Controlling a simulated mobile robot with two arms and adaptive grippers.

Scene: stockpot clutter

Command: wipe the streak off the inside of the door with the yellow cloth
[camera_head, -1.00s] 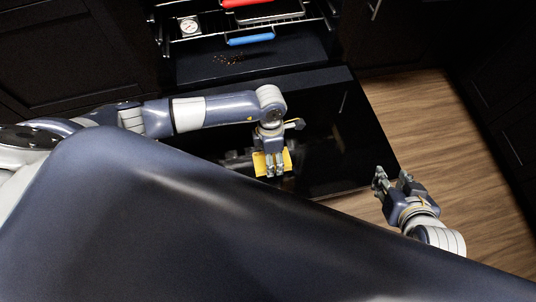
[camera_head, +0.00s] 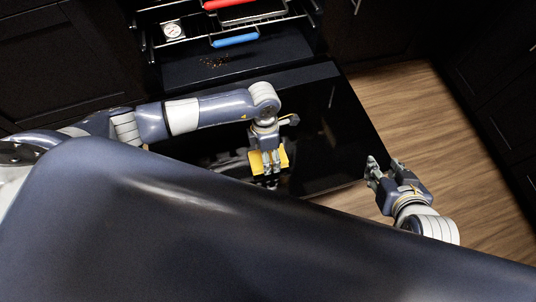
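The yellow cloth (camera_head: 256,164) is at my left gripper (camera_head: 270,170), whose fingers lie over it and appear closed on it. Both are over the black inner face of the lowered oven door (camera_head: 318,140); I cannot tell whether the cloth touches the glass. A thin pale line (camera_head: 332,95) shows on the door to the right of the cloth; I cannot tell whether it is the streak or a reflection. My arm and body hide the door's left and near parts.
The open oven holds wire racks, a red-handled item (camera_head: 228,3), a blue-handled item (camera_head: 235,40) and a round dial thermometer (camera_head: 173,30). Brown crumbs (camera_head: 214,62) lie on the oven floor. Dark cabinets stand on both sides. Wooden floor (camera_head: 450,130) lies clear at right.

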